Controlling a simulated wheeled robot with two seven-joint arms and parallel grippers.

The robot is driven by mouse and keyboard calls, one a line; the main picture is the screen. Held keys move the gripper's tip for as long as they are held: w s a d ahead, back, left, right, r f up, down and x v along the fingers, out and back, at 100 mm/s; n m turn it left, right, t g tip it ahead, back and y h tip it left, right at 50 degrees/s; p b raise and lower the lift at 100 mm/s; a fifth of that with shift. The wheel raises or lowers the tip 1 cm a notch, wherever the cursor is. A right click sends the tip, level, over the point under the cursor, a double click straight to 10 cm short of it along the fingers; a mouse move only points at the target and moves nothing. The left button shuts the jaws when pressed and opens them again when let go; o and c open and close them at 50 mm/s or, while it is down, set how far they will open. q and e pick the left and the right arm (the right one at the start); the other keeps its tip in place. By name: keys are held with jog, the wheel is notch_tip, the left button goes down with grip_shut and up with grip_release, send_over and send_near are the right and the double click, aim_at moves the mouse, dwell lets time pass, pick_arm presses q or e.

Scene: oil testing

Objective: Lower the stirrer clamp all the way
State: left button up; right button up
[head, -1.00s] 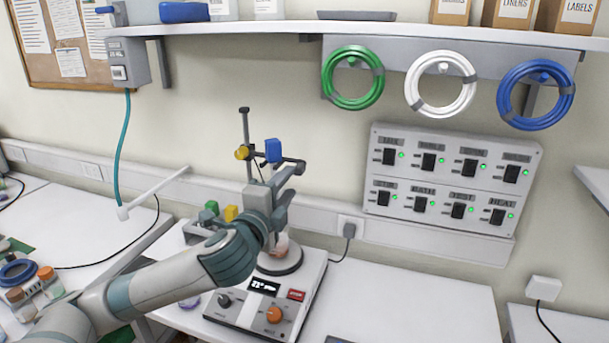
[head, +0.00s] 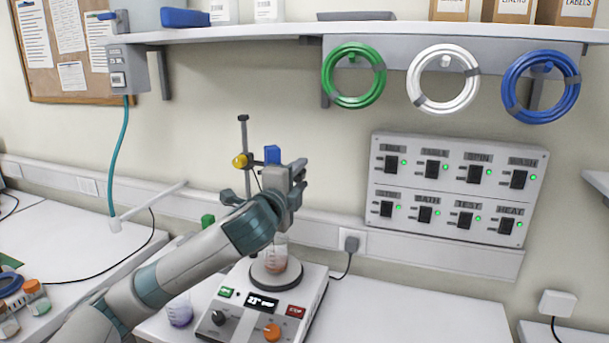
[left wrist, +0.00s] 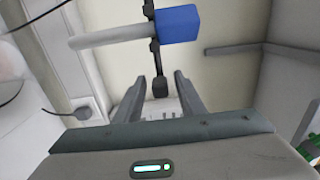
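The stirrer stand has a thin upright rod (head: 244,140) behind the hot plate (head: 262,308). A yellow knob (head: 240,160) sits on the rod high up, with a blue block (head: 272,154) just right of it; these look like parts of the stirrer clamp. The blue block also shows in the left wrist view (left wrist: 178,24). My left gripper (head: 299,170) is raised by the blue block and hides much of the clamp arm. In the left wrist view its fingers (left wrist: 160,92) are apart, with a black end piece (left wrist: 160,88) showing in the gap. I see no contact.
A beaker (head: 275,260) with reddish liquid stands on the hot plate, below my gripper. A flask with purple liquid (head: 180,311) is left of the plate. A switch panel (head: 455,190) hangs on the wall at right. The bench right of the plate is clear.

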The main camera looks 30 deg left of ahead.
pick_arm(q)
jog(key=shift+x, duration=1.85)
grip_shut()
